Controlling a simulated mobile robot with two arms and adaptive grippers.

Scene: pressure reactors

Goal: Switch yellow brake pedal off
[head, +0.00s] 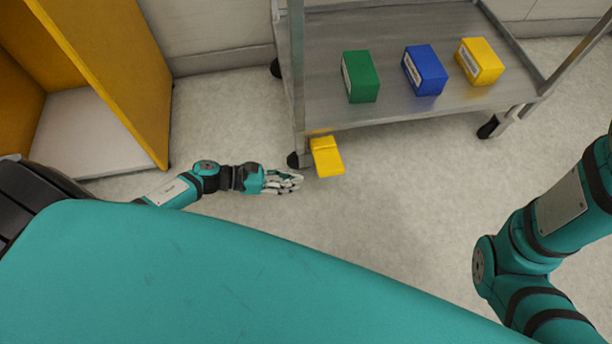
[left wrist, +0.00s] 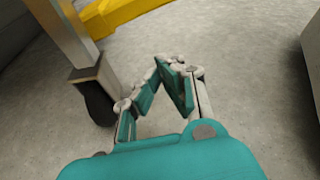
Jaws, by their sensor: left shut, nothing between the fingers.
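The yellow brake pedal (head: 327,157) sticks out low at the front left corner of a metal cart. It also shows at the top of the left wrist view (left wrist: 125,12), cut off by the frame edge. My left gripper (head: 299,181) is beside the pedal, just to its left, low near the floor, and a gap shows between them. In the left wrist view the fingers of my left gripper (left wrist: 162,66) come together with nothing between them. My right gripper is out of view; only part of my right arm shows at the right.
The metal cart (head: 400,110) carries a green box (head: 360,76), a blue box (head: 425,70) and a yellow box (head: 480,61). A caster wheel (left wrist: 97,103) is close to my left fingers. A yellow cabinet (head: 115,75) stands at the left. The floor in front of the cart is clear.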

